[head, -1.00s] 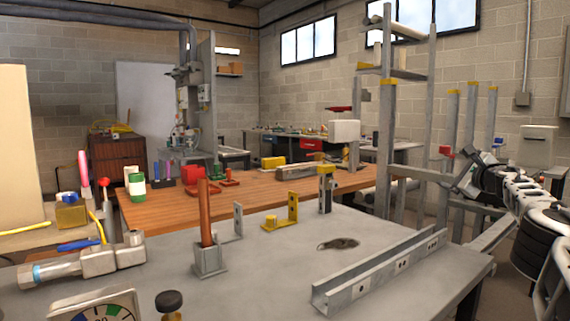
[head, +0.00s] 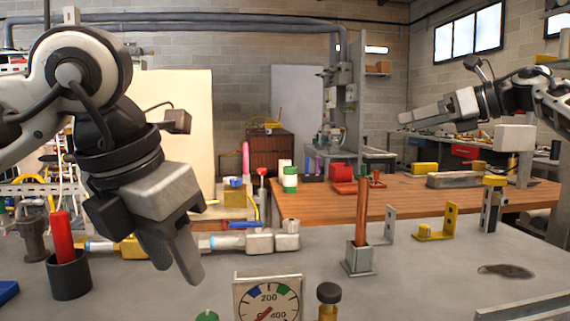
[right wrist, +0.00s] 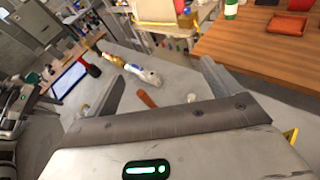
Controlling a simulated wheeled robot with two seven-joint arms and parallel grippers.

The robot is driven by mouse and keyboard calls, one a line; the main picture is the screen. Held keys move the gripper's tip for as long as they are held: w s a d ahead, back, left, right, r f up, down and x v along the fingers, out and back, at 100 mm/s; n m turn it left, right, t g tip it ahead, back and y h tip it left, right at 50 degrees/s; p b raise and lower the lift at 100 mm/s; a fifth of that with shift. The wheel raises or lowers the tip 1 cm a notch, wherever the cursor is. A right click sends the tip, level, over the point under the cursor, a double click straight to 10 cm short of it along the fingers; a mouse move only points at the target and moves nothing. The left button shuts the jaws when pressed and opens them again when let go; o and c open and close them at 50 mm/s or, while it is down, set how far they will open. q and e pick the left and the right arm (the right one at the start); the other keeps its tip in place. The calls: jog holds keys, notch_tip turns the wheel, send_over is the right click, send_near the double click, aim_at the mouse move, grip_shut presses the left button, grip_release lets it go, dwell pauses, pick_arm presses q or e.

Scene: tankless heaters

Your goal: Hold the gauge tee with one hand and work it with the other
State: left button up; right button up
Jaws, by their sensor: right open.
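The gauge tee shows at the bottom middle of the head view as a dial gauge (head: 268,299) with a white face, upright on the grey bench; its lower part is cut off by the frame edge. A black-capped brass fitting (head: 328,300) stands just right of the dial and a green cap (head: 207,316) just left. My left gripper (head: 178,268) points down above the bench, left of and behind the dial, apart from it; its finger gap is unclear. My right gripper (head: 405,120) is raised at the right, open and empty; its spread fingers show in the right wrist view (right wrist: 165,88).
A copper pipe (head: 362,207) stands upright in a grey socket right of the gauge. A silver valve pipe (head: 262,242) lies behind it. A black cup with a red handle (head: 63,240) is at the left. A yellow bracket (head: 437,225) stands at the right. Bare bench lies between.

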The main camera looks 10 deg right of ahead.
jog(key=s+a+g, duration=0.2)
jog(key=a+g, duration=0.2)
jog(key=a, duration=0.7)
jog(key=m+g+h, duration=0.6)
jog(key=m+h, duration=0.2)
jog(key=h, duration=0.2)
send_near(267, 268)
notch_tip(267, 268, down, 13)
jog(key=shift+a+r, duration=0.1)
jog(key=shift+a, duration=0.05)
